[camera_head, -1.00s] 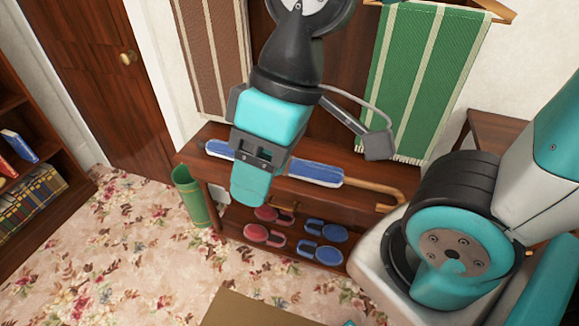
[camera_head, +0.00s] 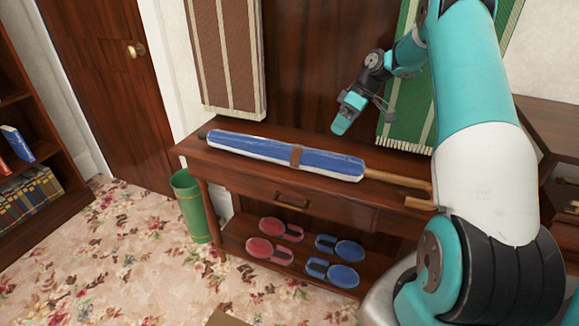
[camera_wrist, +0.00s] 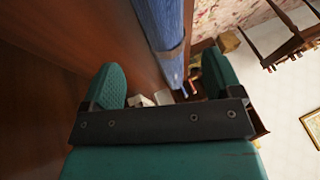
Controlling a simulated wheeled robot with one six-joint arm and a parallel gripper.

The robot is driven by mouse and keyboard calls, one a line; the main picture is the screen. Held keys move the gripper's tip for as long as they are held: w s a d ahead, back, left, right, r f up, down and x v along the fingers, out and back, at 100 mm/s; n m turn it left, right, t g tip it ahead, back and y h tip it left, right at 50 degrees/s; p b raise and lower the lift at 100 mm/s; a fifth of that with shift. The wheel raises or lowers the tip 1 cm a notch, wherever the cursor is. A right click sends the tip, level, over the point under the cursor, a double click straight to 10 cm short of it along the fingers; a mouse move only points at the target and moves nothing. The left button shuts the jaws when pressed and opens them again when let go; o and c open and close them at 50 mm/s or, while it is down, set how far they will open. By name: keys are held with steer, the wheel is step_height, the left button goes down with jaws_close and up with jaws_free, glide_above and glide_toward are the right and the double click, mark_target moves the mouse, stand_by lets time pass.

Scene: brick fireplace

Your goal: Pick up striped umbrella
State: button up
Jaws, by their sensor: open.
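The striped umbrella (camera_head: 285,155) is closed, blue and white, with a brown strap and a wooden handle. It lies along the top of the wooden console table (camera_head: 238,178), its handle toward the right. My gripper (camera_head: 340,124) is above the table, behind the umbrella and apart from it. In the wrist view the two teal fingers of my gripper (camera_wrist: 168,85) are spread with nothing held. The umbrella (camera_wrist: 163,30) runs down from the top edge there, beyond the fingers; its lower part is partly hidden by the gripper.
A green bin (camera_head: 193,207) stands left of the table. Red slippers (camera_head: 276,240) and blue slippers (camera_head: 338,262) are on the lower shelf. A brown striped textile (camera_head: 226,50) and a green striped one (camera_head: 408,108) hang behind. A bookshelf (camera_head: 45,225) stands at left.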

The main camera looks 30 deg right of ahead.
mark_target(322, 157)
steer(key=x, duration=1.2)
steer(key=shift+s, duration=0.15)
steer(key=shift+c, duration=0.5)
steer(key=c, duration=0.7)
steer(key=shift+c, duration=0.9)
steer(key=shift+d+r, duration=0.1)
steer(key=shift+r, duration=0.05)
